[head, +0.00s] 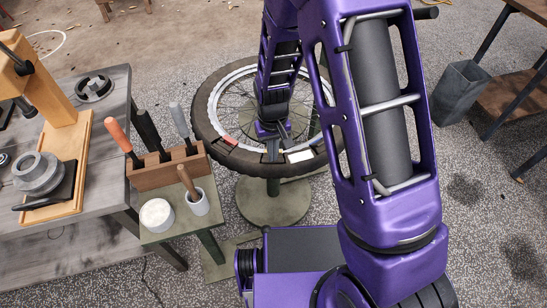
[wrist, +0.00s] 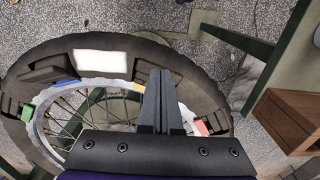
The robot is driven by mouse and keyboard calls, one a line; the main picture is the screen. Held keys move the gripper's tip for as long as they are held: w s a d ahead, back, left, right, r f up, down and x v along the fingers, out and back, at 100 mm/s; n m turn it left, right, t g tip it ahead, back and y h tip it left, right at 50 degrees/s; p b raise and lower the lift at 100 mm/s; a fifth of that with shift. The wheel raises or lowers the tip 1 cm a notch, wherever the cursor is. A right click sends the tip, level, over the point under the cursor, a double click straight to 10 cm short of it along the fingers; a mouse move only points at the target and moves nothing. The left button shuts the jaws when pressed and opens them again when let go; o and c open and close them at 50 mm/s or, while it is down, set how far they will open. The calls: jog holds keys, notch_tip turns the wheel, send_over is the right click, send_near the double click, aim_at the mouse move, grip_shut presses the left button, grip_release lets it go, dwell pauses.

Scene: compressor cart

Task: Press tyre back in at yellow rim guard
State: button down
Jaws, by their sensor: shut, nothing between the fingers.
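The bicycle wheel lies flat on a stand. Its dark tyre (head: 207,125) rings a pale rim and shows in the wrist view (wrist: 190,82). My gripper (head: 272,154) is shut and empty, pointing down over the tyre's near side. In the wrist view its fingers (wrist: 160,76) lie together across the rim and tyre; I cannot tell whether they touch. A red rim guard (wrist: 201,128) sits right of the fingers and a green one (wrist: 27,112) at the far left.
A white patch (wrist: 101,64) lies on the tyre beside dark blocks. The round stand base (head: 272,201) is below. At left stand a tool block (head: 167,167) with upright handles, a white tub (head: 157,215) and a workbench (head: 112,130). A grey bin (head: 461,92) stands at right.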

jog(key=shift+s+f+b, duration=0.2)
jog(key=shift+f+b, duration=0.05)
jog(key=shift+f, duration=0.25)
jog(key=shift+s+f+b, duration=0.2)
jog(key=shift+f+b, duration=0.05)
jog(key=shift+f, duration=0.2)
dwell(1.1)
jog(key=shift+r, duration=0.1)
notch_tip(320, 180, up, 8)
jog(key=p, duration=0.6)
dwell(0.4)
